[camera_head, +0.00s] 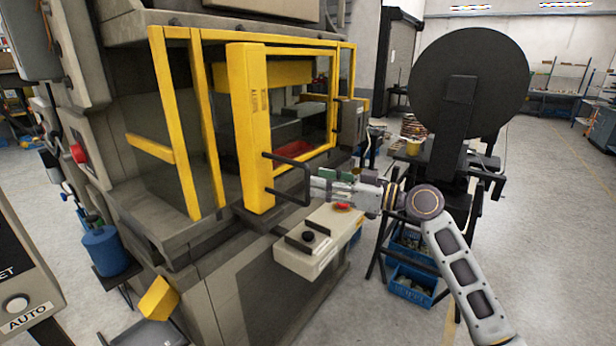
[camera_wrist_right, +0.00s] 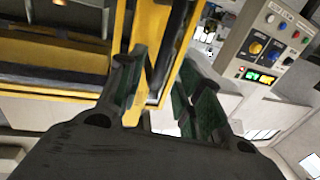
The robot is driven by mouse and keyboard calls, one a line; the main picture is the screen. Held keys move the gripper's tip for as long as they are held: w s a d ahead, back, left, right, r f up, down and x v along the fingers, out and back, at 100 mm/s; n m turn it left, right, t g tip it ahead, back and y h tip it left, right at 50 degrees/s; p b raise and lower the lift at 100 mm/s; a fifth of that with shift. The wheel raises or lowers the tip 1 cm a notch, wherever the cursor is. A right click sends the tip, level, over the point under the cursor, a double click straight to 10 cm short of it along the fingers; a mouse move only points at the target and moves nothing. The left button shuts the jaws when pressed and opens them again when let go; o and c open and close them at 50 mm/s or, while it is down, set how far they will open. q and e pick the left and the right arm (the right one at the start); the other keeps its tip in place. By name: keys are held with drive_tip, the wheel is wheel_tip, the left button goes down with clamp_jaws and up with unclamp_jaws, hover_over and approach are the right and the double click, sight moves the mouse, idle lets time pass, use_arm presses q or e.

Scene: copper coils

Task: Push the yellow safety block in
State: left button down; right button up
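The yellow safety block (camera_head: 252,125) stands upright at the front of the press opening. Its black handle (camera_head: 296,181) sticks out to the right from its lower half. My right gripper (camera_head: 318,184) is at the outer bar of this handle, with green finger pads. In the right wrist view the two fingers (camera_wrist_right: 166,88) are spread apart, with a dark bar and yellow parts seen between and beyond them. Whether they touch the handle cannot be told. My left gripper is not in view.
A yellow guard frame (camera_head: 184,120) surrounds the press opening. A control box with a red button (camera_head: 342,207) sits just below my right gripper. A large black reel (camera_head: 470,80) stands behind my right arm. Blue bins (camera_head: 411,289) are under its stand. Open floor lies at right.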

sight(308, 200)
drive_tip(key=shift+p+x, duration=0.55)
drive_tip(key=shift+x, duration=1.7)
clamp_jaws()
